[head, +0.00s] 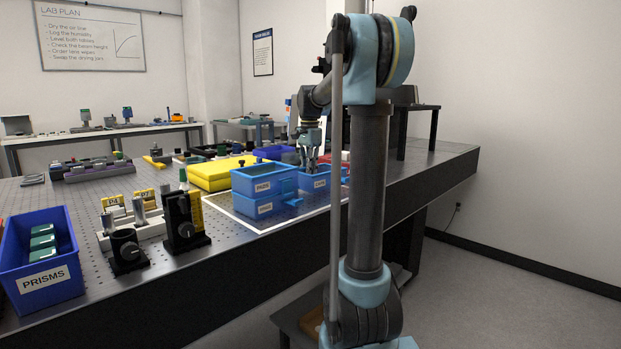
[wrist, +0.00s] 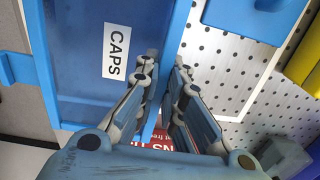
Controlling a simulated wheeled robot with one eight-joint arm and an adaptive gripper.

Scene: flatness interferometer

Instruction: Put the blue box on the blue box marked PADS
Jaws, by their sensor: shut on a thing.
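A blue box with a white CAPS label (wrist: 85,60) fills the left of the wrist view. In the head view this box (head: 338,180) is right of a stack, partly behind my arm. My gripper (head: 311,170) points down and is shut on the box's wall; its fingers (wrist: 165,68) straddle that wall in the wrist view. I cannot tell whether the box touches the table. Two blue boxes are stacked beside it: an upper one (head: 249,180) and a lower one (head: 243,205). Both have small white front labels, seemingly reading PADS.
The stack stands inside a white outline on the perforated table. A yellow case (head: 212,176) lies behind it. A red box (wrist: 150,150) is near the gripper. Black optical mounts (head: 184,222) and a blue PRISMS bin (head: 72,285) stand toward the left front.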

